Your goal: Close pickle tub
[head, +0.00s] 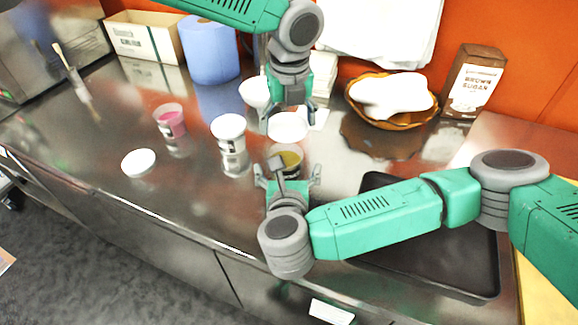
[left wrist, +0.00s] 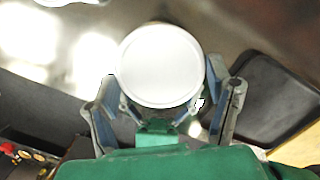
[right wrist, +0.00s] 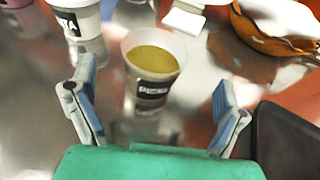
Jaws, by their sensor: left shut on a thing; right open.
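The pickle tub (head: 291,158) stands open and upright on the steel counter. In the right wrist view the tub (right wrist: 151,90) shows brownish-yellow contents and a dark label. My right gripper (head: 287,174) is open, with its fingers spread to either side of the tub's near side; they look apart from it. My left gripper (head: 288,120) is shut on a round white lid (head: 288,129), held behind and above the tub in the head view. The lid fills the space between the fingers in the left wrist view (left wrist: 161,65).
A white-lidded tub (head: 229,128), a pink-filled open tub (head: 170,117) and a loose white lid (head: 138,161) lie to the left. A white bowl (head: 254,92), wicker basket (head: 405,122) and brown sugar box (head: 474,80) stand behind. A black tray (head: 440,262) lies at right.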

